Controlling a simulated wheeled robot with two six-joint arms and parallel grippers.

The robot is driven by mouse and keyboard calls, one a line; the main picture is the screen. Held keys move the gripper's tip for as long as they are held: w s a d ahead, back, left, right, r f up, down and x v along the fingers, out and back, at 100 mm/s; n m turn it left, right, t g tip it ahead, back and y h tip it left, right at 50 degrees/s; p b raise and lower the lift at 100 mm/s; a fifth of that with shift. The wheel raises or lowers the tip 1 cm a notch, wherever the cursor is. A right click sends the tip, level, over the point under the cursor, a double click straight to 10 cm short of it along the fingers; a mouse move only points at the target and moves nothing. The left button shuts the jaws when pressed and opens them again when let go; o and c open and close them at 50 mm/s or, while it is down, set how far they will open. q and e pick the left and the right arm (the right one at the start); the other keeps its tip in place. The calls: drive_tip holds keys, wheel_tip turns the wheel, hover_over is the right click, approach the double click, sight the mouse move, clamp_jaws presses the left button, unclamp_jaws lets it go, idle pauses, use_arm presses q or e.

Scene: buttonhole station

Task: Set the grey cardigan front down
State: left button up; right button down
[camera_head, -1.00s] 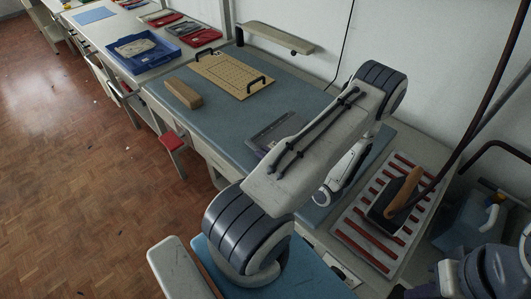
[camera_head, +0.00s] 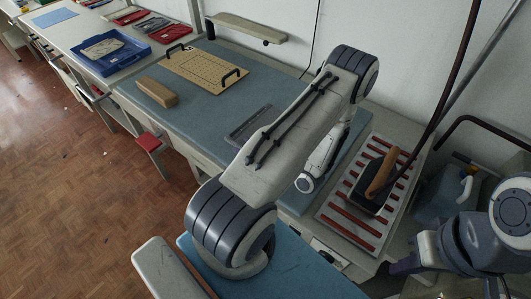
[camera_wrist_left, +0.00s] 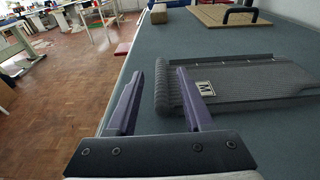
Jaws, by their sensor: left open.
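The grey cardigan front (camera_wrist_left: 245,82) is a ribbed knit panel with a white "M" label, lying on the blue-grey table top in the left wrist view. Its thick rolled edge is at its left. My left gripper (camera_wrist_left: 158,88) is open, with the rolled edge showing between its purple fingers; I cannot tell whether they touch it. In the head view only a strip of the cardigan front (camera_head: 250,125) shows beside my left arm, which hides the left fingers. My right gripper (camera_head: 405,265) shows as a small purple part at the lower right; its jaw opening is unclear.
A tan board with black handles (camera_head: 205,72) and a brown block (camera_head: 157,92) lie further back on the table. A striped rack (camera_head: 347,229) with a dark iron-like tool (camera_head: 372,190) stands at the right. A blue tray (camera_head: 110,52) is at the far left.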

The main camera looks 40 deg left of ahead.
use_arm(q)
drive_tip(key=d, duration=0.3)
drive_tip(key=w+d+r+b, duration=0.1)
drive_tip(key=d, duration=0.3)
drive_tip(key=d+b, duration=0.1)
drive_tip(key=d, duration=0.2)
drive_tip(key=shift+w+d+r, duration=0.15)
drive_tip(key=shift+w+r, duration=0.05)
drive_tip(key=shift+r, duration=0.15)
drive_tip(key=shift+d+r+b, duration=0.2)
drive_tip(key=shift+d+b, duration=0.1)
drive_tip(key=shift+d, duration=0.35)
drive_tip(key=s+d+r+n+h, duration=0.3)
drive_tip(key=d+r+h, duration=0.1)
drive_tip(key=d, duration=0.4)
drive_tip(key=s+d+r+n+t+h, duration=0.1)
drive_tip(key=s+d+r+n+h, duration=0.2)
drive_tip(key=d+h, duration=0.4)
drive_tip(key=s+d+r+n+h, duration=0.3)
drive_tip(key=d+r+h, duration=0.3)
drive_tip(key=d, duration=0.5)
drive_tip(key=shift+s+d+r+t, duration=0.3)
drive_tip(key=shift+s+r, duration=0.3)
drive_tip(key=shift+s, duration=0.2)
